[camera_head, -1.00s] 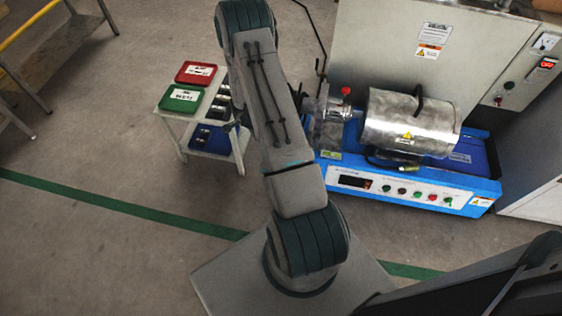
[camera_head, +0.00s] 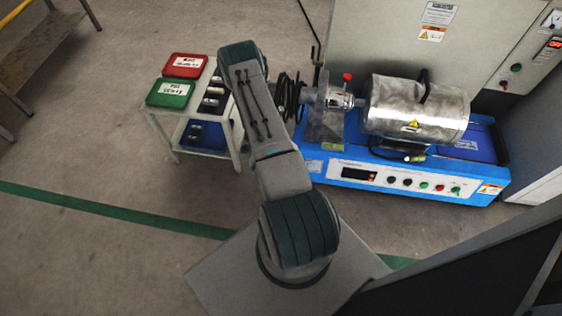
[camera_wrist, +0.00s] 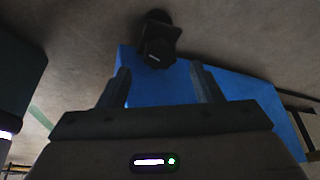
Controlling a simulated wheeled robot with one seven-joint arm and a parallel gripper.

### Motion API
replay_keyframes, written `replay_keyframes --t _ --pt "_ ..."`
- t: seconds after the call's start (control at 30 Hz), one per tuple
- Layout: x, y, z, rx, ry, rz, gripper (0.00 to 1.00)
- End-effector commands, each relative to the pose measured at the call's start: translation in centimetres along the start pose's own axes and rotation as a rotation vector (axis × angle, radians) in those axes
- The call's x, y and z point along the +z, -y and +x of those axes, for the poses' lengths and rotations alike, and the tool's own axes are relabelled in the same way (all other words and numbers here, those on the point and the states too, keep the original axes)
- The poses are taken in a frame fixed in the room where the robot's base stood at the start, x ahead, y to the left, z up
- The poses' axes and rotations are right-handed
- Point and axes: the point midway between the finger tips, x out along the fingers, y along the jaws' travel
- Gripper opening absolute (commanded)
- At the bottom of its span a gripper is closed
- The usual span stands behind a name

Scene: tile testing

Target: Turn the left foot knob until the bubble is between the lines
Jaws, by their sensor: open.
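The test machine has a blue base (camera_head: 410,188) at the right in the head view. Part of a blue body (camera_wrist: 165,88) also fills the middle of the wrist view. A dark knob-like foot (camera_wrist: 157,48) sticks out at its upper edge in the wrist view. My gripper (camera_wrist: 160,72) is open and empty there, with its two fingers apart. The knob lies beyond the fingertips, roughly centred between them and apart from them. In the head view my arm hides the machine's left end, and my gripper cannot be made out. No bubble or level lines can be made out.
A small white table (camera_head: 160,132) with a red tray (camera_head: 186,65), a green tray (camera_head: 170,93) and a blue tray (camera_head: 203,135) stands left of my arm. A metal cylinder (camera_head: 415,105) tops the machine. A grey cabinet (camera_head: 400,45) stands behind.

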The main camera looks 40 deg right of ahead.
Motion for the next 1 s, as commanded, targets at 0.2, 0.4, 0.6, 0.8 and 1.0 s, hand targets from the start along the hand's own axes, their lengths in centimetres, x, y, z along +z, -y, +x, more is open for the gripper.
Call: replay_keyframes --t 0.2,0.4,0.6,0.8,1.0 --pt "0.2 0.0 3.2 -0.001 0.0 -0.002 0.59" --pt "0.2 0.1 3.8 -0.002 0.001 -0.003 0.59" --pt "0.1 0.1 3.8 -0.002 0.001 -0.003 0.59" --pt "0.1 0.1 3.8 -0.002 0.001 -0.003 0.15" --pt "0.1 0.1 3.9 0.005 0.001 0.017 0.15"
